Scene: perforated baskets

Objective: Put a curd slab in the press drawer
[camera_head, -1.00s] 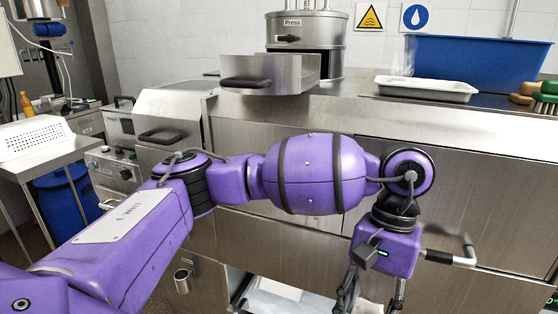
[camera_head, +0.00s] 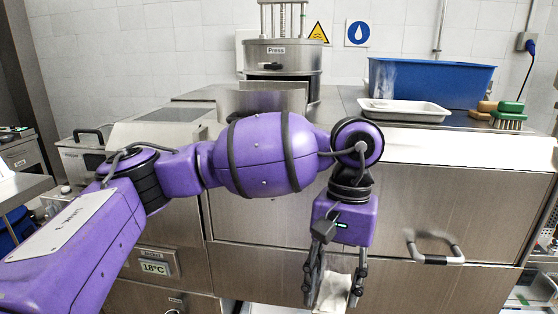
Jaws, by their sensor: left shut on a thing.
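My left gripper (camera_head: 334,290) points down in front of the steel counter, low in the view. It is shut on a whitish curd slab (camera_head: 333,294), which shows between its fingers; the slab's lower end is cut off by the picture edge. The press (camera_head: 283,58), a round steel drum labelled "Press", stands on the counter at the back. The press drawer (camera_head: 265,101) stands out in front of the drum, above my left arm, which hides its lower part. My right gripper is not in view.
A white tray (camera_head: 404,111) lies on the counter right of the press, with a blue tub (camera_head: 430,82) behind it. Brushes (camera_head: 508,115) lie at the right. A bar handle (camera_head: 434,252) sticks out from the counter front, right of my gripper.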

